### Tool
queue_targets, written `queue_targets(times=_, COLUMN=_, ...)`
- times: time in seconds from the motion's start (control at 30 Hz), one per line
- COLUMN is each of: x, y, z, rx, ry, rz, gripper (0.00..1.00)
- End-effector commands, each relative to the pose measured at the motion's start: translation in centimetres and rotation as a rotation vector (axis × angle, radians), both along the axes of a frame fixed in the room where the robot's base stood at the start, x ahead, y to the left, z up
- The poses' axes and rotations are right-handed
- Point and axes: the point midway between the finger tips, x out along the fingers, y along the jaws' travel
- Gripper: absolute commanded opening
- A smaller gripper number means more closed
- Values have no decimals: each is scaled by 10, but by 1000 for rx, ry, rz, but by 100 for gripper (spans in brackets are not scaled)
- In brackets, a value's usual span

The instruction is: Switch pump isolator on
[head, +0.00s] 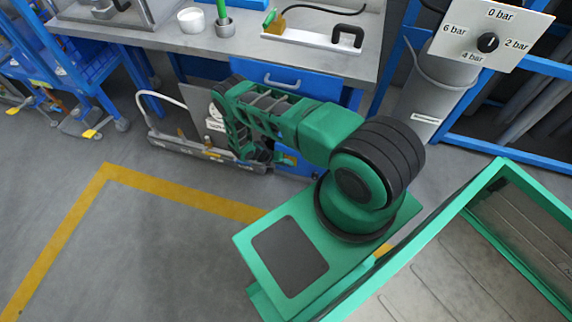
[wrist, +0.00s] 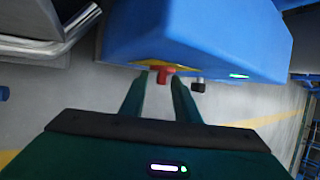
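A blue box (wrist: 215,40) fills the upper middle of the wrist view. A red switch knob (wrist: 165,70) on a yellow plate (wrist: 146,66) sits at its lower edge, likely the pump isolator. My gripper (wrist: 159,80) is open and empty, with its two green fingers pointing at the red knob. The knob shows between the fingertips, nearer the right one; I cannot tell whether they touch. In the head view my gripper (head: 258,157) is low beside a partly hidden blue housing (head: 288,160), and the red knob is not visible.
A black knob (wrist: 198,85) and a green light (wrist: 239,76) are right of the red knob. A workbench (head: 190,43) stands behind my arm. A pressure dial (head: 488,42) is at upper right. Open floor (head: 170,245) with a yellow line lies at left.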

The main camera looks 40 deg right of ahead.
Motion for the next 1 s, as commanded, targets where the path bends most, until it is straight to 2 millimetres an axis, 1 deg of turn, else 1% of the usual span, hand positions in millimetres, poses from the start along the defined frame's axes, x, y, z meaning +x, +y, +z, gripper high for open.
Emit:
queue_targets(times=0.17, x=-1, y=-6, z=-8, rx=0, ry=-1, rz=-1, gripper=29)
queue_targets(times=0.43, x=-1, y=-6, z=-9, rx=0, ry=-1, rz=-1, gripper=29)
queue_targets(times=0.47, x=-1, y=-6, z=-8, rx=0, ry=-1, rz=-1, gripper=24)
queue_targets(times=0.5, x=-1, y=-6, z=-8, rx=0, ry=-1, rz=-1, gripper=15)
queue_targets(times=0.57, x=-1, y=-6, z=-8, rx=0, ry=-1, rz=-1, gripper=0)
queue_targets(times=0.83, x=0, y=-7, z=-8, rx=5, ry=-8, rz=1, gripper=0)
queue_targets(times=1.0, x=0, y=-7, z=-7, rx=33, ry=-46, rz=2, gripper=0)
